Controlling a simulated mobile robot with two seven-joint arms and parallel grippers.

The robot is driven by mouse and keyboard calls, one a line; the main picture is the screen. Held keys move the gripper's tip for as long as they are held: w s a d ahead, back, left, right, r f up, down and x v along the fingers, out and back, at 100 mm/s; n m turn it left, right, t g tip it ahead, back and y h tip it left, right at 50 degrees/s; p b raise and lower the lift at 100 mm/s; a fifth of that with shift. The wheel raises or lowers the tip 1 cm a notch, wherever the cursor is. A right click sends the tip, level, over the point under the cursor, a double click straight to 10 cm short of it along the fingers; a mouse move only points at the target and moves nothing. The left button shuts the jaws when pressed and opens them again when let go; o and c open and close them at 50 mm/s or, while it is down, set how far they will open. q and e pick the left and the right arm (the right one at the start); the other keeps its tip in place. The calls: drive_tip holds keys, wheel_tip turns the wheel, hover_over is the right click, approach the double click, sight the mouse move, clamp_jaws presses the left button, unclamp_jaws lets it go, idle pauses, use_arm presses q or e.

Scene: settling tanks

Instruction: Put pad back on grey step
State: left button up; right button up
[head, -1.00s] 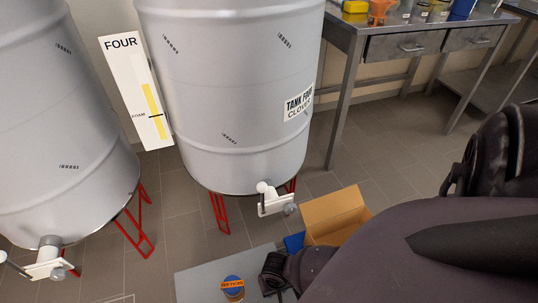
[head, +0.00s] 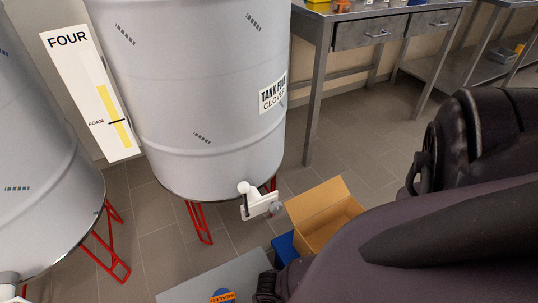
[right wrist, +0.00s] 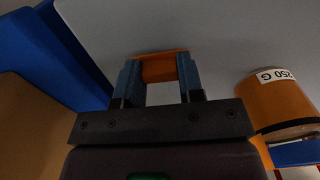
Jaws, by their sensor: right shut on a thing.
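In the right wrist view my right gripper (right wrist: 160,78) is shut on an orange pad (right wrist: 163,66), which shows between its two blue-grey fingers. The grey step (right wrist: 215,35) spreads behind the fingers; I cannot tell whether the pad touches it. In the head view the step (head: 215,279) is at the bottom, partly cut off by the frame. My right arm covers its right side, and the fingers and pad are hidden there. My left gripper is not in view.
A jar (right wrist: 272,102) marked 250 G stands right of the gripper; its lid (head: 222,296) shows in the head view. An open cardboard box (head: 325,212) and a blue thing (head: 285,246) are beside the step. Tank four (head: 195,110) stands behind, with a white valve (head: 260,204).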

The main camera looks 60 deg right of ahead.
drive_tip(key=shift+f, duration=0.1)
drive_tip(key=shift+f, duration=0.15)
drive_tip(key=o, duration=0.9)
drive_tip(key=shift+w+r, duration=0.1)
drive_tip(key=shift+r, duration=0.5)
use_arm(q)
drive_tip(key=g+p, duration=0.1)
drive_tip(key=p, duration=0.5)
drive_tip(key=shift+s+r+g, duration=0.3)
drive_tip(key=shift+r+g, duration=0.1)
use_arm(e)
wheel_tip(320, 180, up, 11)
drive_tip(key=shift+r, duration=0.2)
